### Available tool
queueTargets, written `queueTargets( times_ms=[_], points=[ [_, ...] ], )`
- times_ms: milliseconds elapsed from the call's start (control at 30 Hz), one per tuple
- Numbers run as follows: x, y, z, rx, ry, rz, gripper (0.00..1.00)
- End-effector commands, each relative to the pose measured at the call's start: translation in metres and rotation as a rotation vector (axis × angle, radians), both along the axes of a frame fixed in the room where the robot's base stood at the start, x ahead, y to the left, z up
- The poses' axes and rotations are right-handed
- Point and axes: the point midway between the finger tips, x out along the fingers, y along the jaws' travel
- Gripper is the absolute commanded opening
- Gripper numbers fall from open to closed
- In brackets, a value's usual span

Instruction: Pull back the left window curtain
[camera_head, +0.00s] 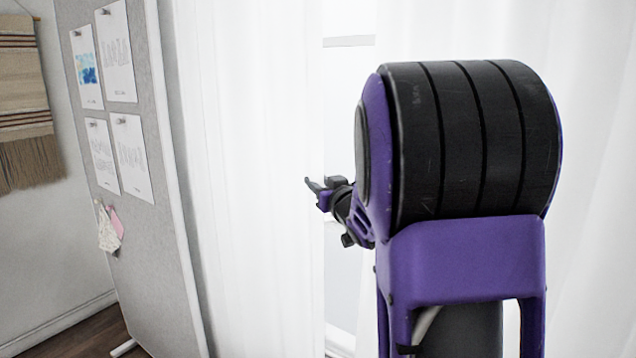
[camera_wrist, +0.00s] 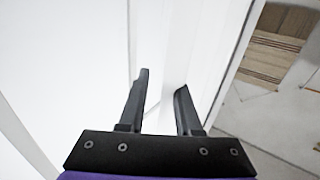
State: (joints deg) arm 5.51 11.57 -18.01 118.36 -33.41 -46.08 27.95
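The left window curtain (camera_head: 250,150) is a white, sheer, floor-length panel. It hangs left of the bright window gap in the head view. My gripper (camera_head: 312,190) is at this curtain's right edge, about mid-height in the picture. In the wrist view my gripper (camera_wrist: 163,82) has its two dark fingers apart. White material, which looks like the edge or a fold of the curtain, shows between and beyond the fingers. I cannot tell whether either finger touches it.
A second white curtain (camera_head: 595,190) hangs at the right, partly behind my arm. A grey pinboard (camera_head: 150,240) with pinned papers stands just left of the left curtain. A woven wall hanging (camera_head: 22,90) is at the far left; it also shows in the wrist view (camera_wrist: 272,55).

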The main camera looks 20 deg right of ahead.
Motion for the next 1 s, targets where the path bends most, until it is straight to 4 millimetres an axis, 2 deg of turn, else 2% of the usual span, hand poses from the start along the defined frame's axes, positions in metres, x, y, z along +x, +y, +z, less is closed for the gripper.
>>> queueTargets(
  times_ms=[33,167,1000],
  points=[
    [0.0001,0.0001,0.0000,0.000,0.000,0.000,0.22],
    [0.0001,0.0001,0.0001,0.000,0.000,0.000,0.00],
    [0.0002,0.0000,0.0007,0.000,-0.001,0.000,0.00]
  ],
)
